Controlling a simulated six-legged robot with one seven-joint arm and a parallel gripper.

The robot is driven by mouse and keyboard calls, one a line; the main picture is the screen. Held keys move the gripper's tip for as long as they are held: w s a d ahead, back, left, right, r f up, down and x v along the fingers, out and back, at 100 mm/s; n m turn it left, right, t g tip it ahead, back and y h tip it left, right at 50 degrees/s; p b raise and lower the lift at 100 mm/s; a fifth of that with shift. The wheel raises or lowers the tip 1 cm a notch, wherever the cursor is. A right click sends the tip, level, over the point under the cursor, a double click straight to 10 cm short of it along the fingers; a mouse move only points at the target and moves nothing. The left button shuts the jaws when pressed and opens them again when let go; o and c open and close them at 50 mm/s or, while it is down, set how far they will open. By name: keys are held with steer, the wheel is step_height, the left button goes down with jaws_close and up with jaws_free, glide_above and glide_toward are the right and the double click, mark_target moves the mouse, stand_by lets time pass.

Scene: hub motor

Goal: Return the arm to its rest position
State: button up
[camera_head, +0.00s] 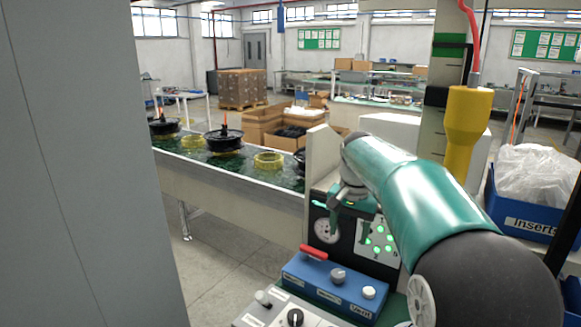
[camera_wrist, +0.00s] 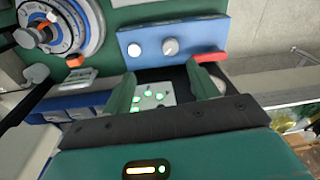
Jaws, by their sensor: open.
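My arm (camera_head: 430,195) is green and black and reaches from the lower right toward the middle of the head view. My gripper (camera_head: 334,214) is at its far end, in front of a dark panel with a gauge and green lights (camera_head: 381,240). In the wrist view my gripper (camera_wrist: 162,84) has its two green fingers wide apart with nothing held between them. The green-lit panel (camera_wrist: 150,96) shows behind the fingers. A blue control box (camera_wrist: 190,38) with a red lever (camera_wrist: 210,57), a grey knob and a white button lies beyond the fingertips.
A conveyor (camera_head: 240,182) carries black hubs and yellow rings at left. A grey wall panel (camera_head: 80,170) fills the left edge. A dial (camera_wrist: 62,30) shows in the wrist view.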

steer(key=s+r+n+t, duration=0.2)
steer(key=s+r+n, duration=0.1)
steer(key=s, duration=1.4)
steer(key=s+f+n+t, duration=0.1)
steer(key=s+f, duration=0.2)
steer(key=s, duration=0.3)
steer(key=s+f+n+t, duration=0.1)
steer(key=s+f+n, duration=0.1)
steer(key=s, duration=0.5)
steer(key=shift+s+a+f+t, duration=0.3)
steer(key=shift+f, duration=0.3)
steer(key=c, duration=0.5)
steer(key=shift+d, duration=0.1)
